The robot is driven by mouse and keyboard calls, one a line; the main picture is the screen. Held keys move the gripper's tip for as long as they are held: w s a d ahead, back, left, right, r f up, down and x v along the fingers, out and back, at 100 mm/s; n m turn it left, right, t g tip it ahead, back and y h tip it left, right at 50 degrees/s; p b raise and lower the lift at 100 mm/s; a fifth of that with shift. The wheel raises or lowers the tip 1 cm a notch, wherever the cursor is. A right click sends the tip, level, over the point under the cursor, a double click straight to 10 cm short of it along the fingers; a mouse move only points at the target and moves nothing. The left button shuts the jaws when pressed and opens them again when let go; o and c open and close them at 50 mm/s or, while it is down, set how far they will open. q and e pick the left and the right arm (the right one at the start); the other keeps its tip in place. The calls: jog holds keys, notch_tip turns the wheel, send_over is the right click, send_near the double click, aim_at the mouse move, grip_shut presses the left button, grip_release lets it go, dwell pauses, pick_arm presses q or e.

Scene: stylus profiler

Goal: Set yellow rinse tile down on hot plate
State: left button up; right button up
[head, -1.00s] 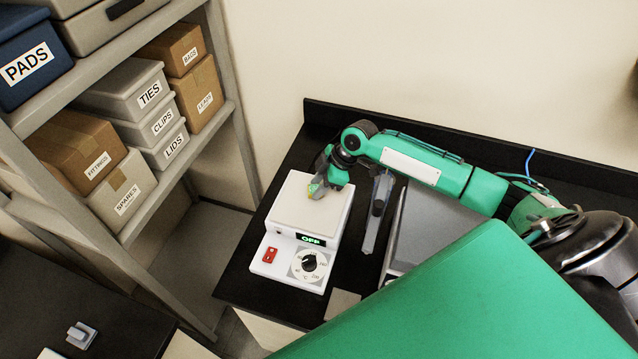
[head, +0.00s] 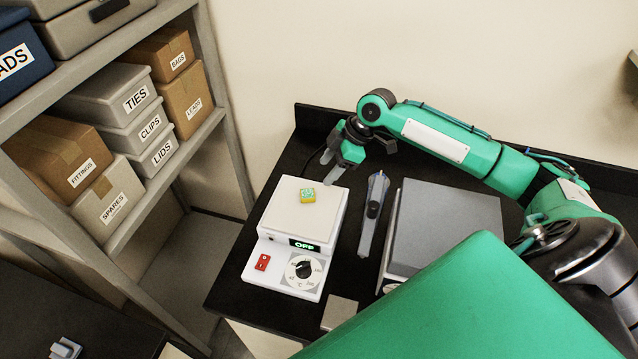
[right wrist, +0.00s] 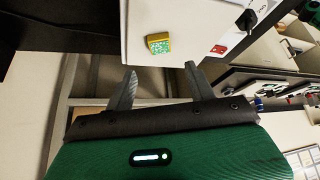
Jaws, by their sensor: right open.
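The yellow rinse tile (head: 308,195) is a small yellow block with a green and white patterned top. It lies on the white top of the hot plate (head: 283,217), whose display reads OFF. My right gripper (head: 330,172) is open and empty, above and behind the tile, near the plate's back right edge. In the right wrist view the tile (right wrist: 159,47) lies on the plate (right wrist: 190,15), beyond the two spread fingers (right wrist: 160,88) and apart from them. My left gripper is in neither view.
A grey and blue tool (head: 374,205) lies on the black bench right of the plate. A grey-topped box (head: 440,225) stands farther right. A small grey square (head: 340,313) lies near the front edge. A shelf (head: 150,215) with labelled boxes stands at left.

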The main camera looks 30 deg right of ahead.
jog(key=shift+v, duration=1.4)
